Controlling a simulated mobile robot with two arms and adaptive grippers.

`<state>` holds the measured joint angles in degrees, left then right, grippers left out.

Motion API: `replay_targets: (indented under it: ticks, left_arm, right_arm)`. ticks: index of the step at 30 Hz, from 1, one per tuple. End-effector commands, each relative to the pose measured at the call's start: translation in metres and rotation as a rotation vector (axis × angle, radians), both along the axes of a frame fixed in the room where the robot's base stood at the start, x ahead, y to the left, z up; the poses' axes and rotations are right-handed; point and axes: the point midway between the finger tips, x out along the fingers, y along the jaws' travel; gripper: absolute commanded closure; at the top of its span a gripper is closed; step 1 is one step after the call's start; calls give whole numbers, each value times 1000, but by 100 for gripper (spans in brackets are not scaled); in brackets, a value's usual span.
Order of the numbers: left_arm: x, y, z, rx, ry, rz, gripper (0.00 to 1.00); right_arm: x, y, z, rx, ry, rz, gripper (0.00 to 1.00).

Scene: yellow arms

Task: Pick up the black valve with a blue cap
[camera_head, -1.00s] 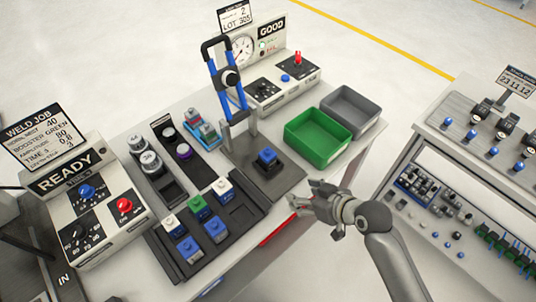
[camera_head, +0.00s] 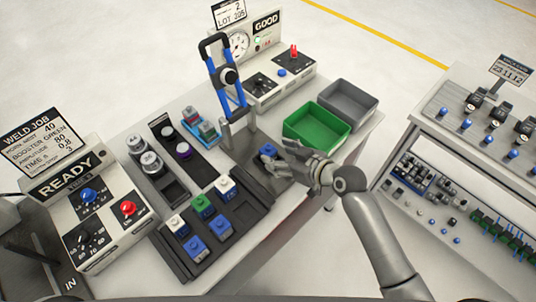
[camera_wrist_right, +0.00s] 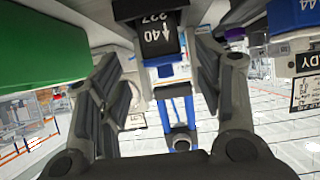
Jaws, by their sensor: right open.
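The black valve with a blue cap (camera_head: 268,151) stands on the dark plate of the blue-framed press (camera_head: 228,80). My right gripper (camera_head: 284,161) is open and low over the plate, with its fingers just right of the valve. In the right wrist view, which looks upside down, a black block with white print (camera_wrist_right: 158,38), seemingly the valve's body, shows between the spread fingers (camera_wrist_right: 157,62). I cannot tell whether either finger touches it. My left gripper is not in view.
A green bin (camera_head: 318,137) and a grey bin (camera_head: 348,103) stand right of the press. A dark tray (camera_head: 181,258) of several capped valves lies in front. A READY box (camera_head: 97,213) stands left. Another bench (camera_head: 418,128) is at the right.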

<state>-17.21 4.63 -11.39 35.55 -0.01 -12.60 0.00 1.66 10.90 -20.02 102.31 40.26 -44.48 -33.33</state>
Motion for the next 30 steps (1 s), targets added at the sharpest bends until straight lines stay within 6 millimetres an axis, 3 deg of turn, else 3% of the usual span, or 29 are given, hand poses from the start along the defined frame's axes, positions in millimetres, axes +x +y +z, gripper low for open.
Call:
replay_targets:
  ticks: [13,25,30]
  left_arm:
    - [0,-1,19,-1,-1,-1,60]
    - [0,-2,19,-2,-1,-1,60]
    - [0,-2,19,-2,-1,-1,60]
  right_arm:
    - [27,31,-15,1,1,-1,39]
    - [31,35,-20,0,1,0,39]
    - [31,35,-20,0,1,0,61]
